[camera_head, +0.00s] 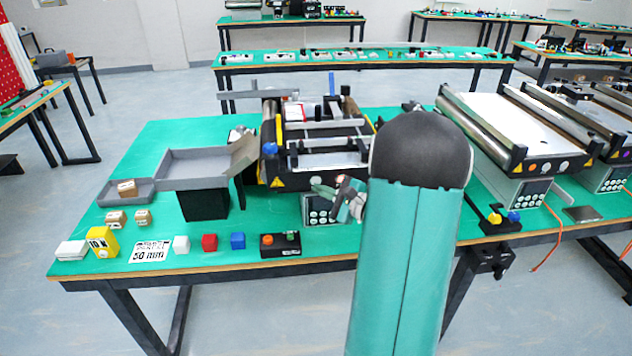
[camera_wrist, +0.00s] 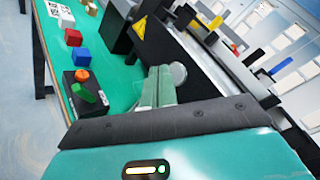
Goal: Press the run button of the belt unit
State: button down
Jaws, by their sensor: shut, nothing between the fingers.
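The belt unit (camera_head: 268,135) stands on the green table at mid-picture, partly hidden by my arm. A black button box (camera_head: 281,248) lies near the table's front edge, with an orange button (camera_head: 267,239) on its left and a green button (camera_head: 291,237) on its right. In the wrist view the box (camera_wrist: 95,106) shows its orange button (camera_wrist: 82,75) and green button (camera_wrist: 83,93) left of my fingers. My gripper (camera_head: 320,187) is shut and empty in front of the belt unit, above and right of the box. Its fingers (camera_wrist: 160,76) also show in the wrist view. They are apart from both buttons.
A blue cube (camera_head: 238,241), a red cube (camera_head: 209,242) and a white cube (camera_head: 181,244) lie left of the box. A grey tray (camera_head: 190,165) stands further left. Another conveyor (camera_head: 500,125) with its own button box (camera_head: 499,225) is at right.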

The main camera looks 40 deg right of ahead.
jog(key=shift+w+d, duration=0.1)
jog(key=shift+w+d, duration=0.15)
jog(key=shift+w, duration=0.1)
